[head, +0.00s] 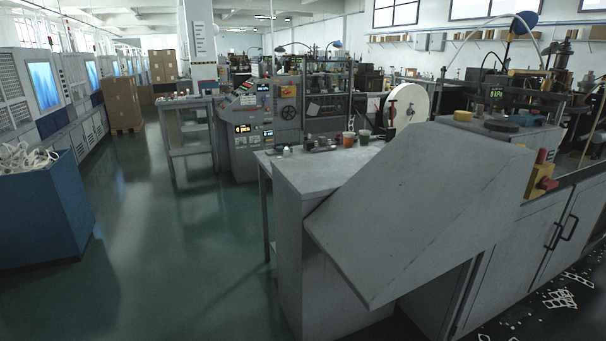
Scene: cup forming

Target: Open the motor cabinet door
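A grey cabinet (500,268) stands at the right, under the machine. Its front has two door panels that meet at a dark seam, and both look shut. A black bar handle (570,228) sits on the right door (588,215), and a second black handle (553,236) is beside it on the left door. I cannot tell which of these is the motor cabinet door. The cabinet's left part is partly hidden behind a large slanted grey panel. My gripper is not in view.
The slanted grey panel (420,200) juts out in front of the cabinet. A grey worktable (290,172) with cups stands behind it. A blue bin (40,215) of white pieces is at the left. Scraps (560,298) lie on the floor by the cabinet. The green aisle (170,230) is clear.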

